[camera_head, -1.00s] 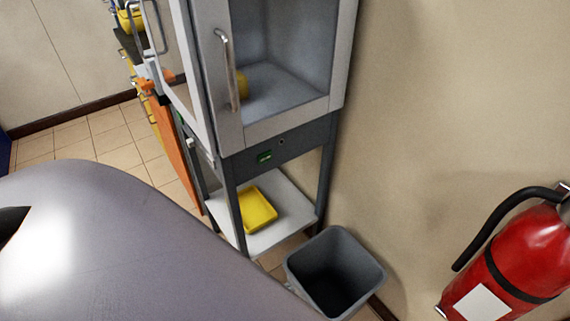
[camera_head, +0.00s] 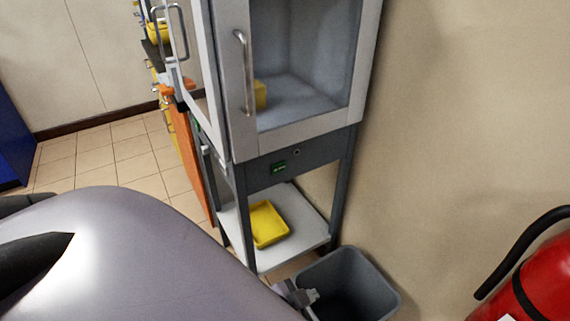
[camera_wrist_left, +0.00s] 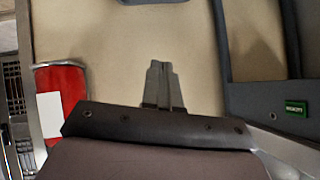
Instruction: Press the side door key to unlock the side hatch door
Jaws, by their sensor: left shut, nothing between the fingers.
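A tall grey-and-white cabinet (camera_head: 245,135) stands against the wall. Its front door has a long metal handle (camera_head: 243,72), and its left side has a glass hatch door (camera_head: 187,55) with its own handle. A small green display (camera_head: 279,168) and a dark round spot (camera_head: 296,152) sit on the dark front panel. The display also shows in the left wrist view (camera_wrist_left: 295,108). I cannot make out which part is the side door key. My left gripper (camera_head: 307,297) is low, in front of the bin and apart from the cabinet. Its fingers (camera_wrist_left: 162,83) are shut and empty. My right gripper is not in view.
A yellow tray (camera_head: 268,224) lies on the cabinet's lower shelf (camera_head: 307,212). A grey bin (camera_head: 382,295) stands at its right foot. A red fire extinguisher (camera_head: 545,280) is at the right. Tiled floor (camera_head: 95,160) lies open left of the cabinet.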

